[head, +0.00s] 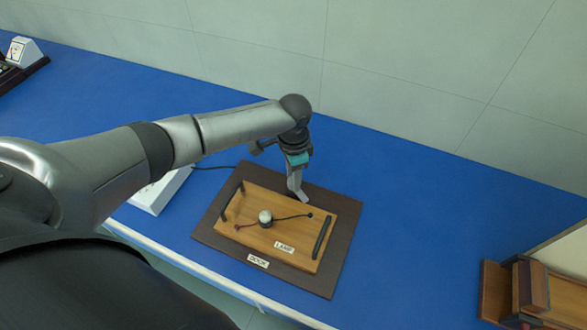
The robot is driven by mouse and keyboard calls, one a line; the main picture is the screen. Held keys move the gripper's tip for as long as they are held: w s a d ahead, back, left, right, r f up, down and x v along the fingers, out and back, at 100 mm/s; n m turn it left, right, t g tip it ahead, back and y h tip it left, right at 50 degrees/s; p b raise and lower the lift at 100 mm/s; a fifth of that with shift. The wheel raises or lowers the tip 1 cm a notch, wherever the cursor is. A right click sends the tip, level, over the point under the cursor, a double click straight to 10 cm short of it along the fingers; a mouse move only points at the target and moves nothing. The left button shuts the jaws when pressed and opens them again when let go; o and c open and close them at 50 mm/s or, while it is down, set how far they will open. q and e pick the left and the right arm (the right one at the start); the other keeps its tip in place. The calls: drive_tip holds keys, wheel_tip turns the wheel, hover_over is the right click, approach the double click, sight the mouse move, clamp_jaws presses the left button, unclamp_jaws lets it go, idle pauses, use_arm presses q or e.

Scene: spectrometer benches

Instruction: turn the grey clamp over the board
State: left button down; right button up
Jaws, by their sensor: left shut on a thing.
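The wooden board (270,258) has a LAMP label and a round silver-topped lamp with dark and red leads. It lies flat on a dark brown dock base (338,255) labelled DOCK. My left gripper (298,187) reaches down from the left arm at the board's far edge, near its back right corner. It is shut on a small grey piece there, which I take for the grey clamp (304,197). The fingers hide most of it, so I cannot tell how far it lies over the board. My right gripper is out of view.
Dark bars sit along the board's left end and right end (321,238). A white box (160,192) with a cable stands left of the dock, partly behind my arm. Wooden parts (530,290) stand at the right. The blue bench (430,230) between is clear.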

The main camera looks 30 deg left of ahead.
use_arm(q)
drive_tip(key=m+p, duration=0.1)
drive_tip(key=m, duration=0.3)
drive_tip(key=shift+m+p, duration=0.3)
drive_tip(key=shift+p, duration=0.05)
drive_tip(key=m, duration=0.2)
drive_tip(key=shift+m, duration=0.3)
drive_tip(key=shift+m+p, duration=0.4)
drive_tip(key=shift+m, duration=1.1)
drive_tip(key=c, duration=0.5)
unclamp_jaws()
drive_tip(key=shift+r, duration=0.1)
wheel_tip(320, 180, up, 15)
drive_tip(key=p, duration=0.1)
